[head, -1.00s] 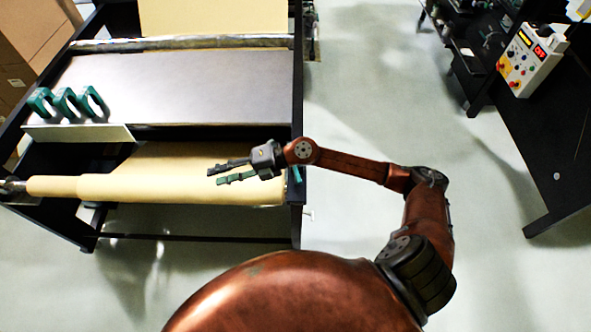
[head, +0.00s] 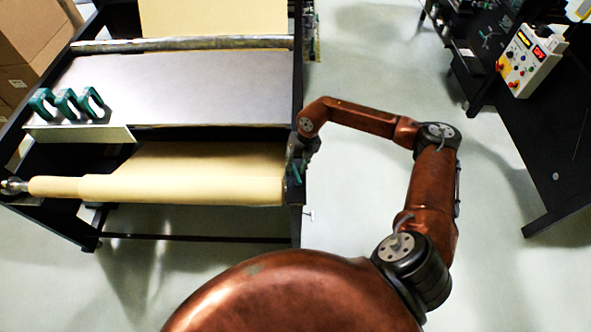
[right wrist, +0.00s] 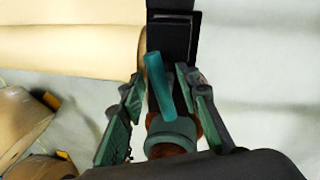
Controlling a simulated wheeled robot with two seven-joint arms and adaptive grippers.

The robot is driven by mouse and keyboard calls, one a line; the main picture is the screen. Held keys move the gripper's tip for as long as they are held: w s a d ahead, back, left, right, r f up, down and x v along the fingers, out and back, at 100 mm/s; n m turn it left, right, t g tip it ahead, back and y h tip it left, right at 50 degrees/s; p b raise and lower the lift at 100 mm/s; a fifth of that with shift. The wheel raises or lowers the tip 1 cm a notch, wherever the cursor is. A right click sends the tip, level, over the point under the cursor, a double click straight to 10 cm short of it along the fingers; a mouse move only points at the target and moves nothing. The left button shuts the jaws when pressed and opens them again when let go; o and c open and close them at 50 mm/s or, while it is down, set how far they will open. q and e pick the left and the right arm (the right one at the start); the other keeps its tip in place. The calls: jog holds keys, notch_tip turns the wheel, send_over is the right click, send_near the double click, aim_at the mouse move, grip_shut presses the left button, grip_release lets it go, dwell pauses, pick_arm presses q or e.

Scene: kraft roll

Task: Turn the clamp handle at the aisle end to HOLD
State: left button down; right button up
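The clamp handle is a teal lever (right wrist: 160,85) with a round teal collar (right wrist: 172,132) at its base, at the right end of the kraft roll (head: 180,189). In the right wrist view the lever stands slightly tilted to the left. A bit of teal (head: 297,172) shows there in the head view. My right gripper (right wrist: 158,76) is open, with one finger on each side of the lever and gaps showing. In the head view my right gripper (head: 293,158) points down at the frame's right end, partly hidden. Any HOLD marking cannot be read. My left gripper is not in view.
The black stand (head: 298,60) carries a grey top (head: 190,85) with several green-handled tools (head: 66,103) at its left. Cardboard boxes (head: 30,45) stand at far left. A control box (head: 530,60) sits on the dark bench at right. The floor aisle (head: 370,60) between is clear.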

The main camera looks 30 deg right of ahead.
jog(key=shift+a+f, duration=0.2)
jog(key=shift+f, duration=0.5)
jog(key=shift+c, duration=0.5)
grip_shut()
